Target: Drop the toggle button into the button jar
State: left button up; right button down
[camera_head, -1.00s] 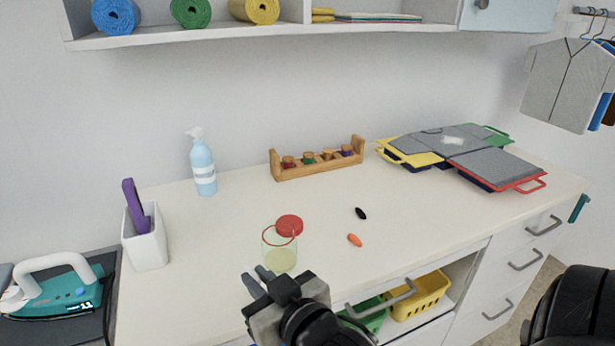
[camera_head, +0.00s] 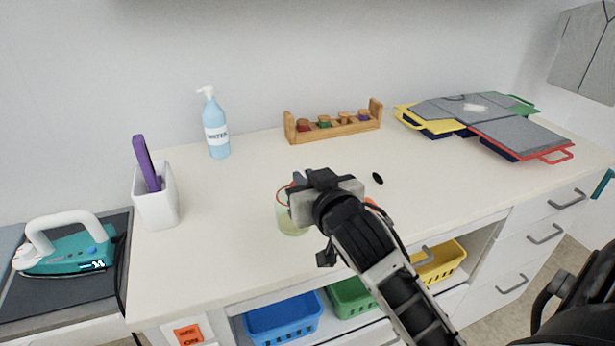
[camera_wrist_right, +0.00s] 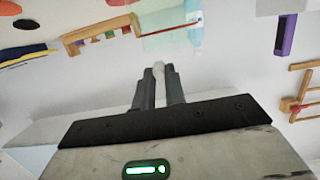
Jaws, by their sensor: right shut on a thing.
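The button jar (camera_head: 290,222) stands on the white worktop, clear with a red rim and pale contents. My right gripper (camera_head: 304,183) is over the jar's mouth area and hides part of its rim. In the wrist view the right fingers (camera_wrist_right: 159,85) are closed on a small whitish thing (camera_wrist_right: 159,68), which looks like the toggle button. The translucent jar (camera_wrist_right: 182,22) with its red rim line appears just beyond the fingertips there. I cannot tell whether the held button is inside the rim. My left gripper is not in view.
A black oval piece (camera_head: 377,178) and a partly hidden orange piece (camera_head: 371,203) lie right of the jar.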

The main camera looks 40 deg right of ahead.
jog(key=shift+f+b, duration=0.35)
jog(key=shift+f, duration=0.35)
jog(key=shift+r, duration=0.1)
jog(key=c, duration=1.4)
grip_release()
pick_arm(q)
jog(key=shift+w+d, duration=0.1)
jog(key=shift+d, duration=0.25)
pick_arm(e)
jog(key=shift+o, duration=0.2)
jog(key=shift+s, duration=0.1)
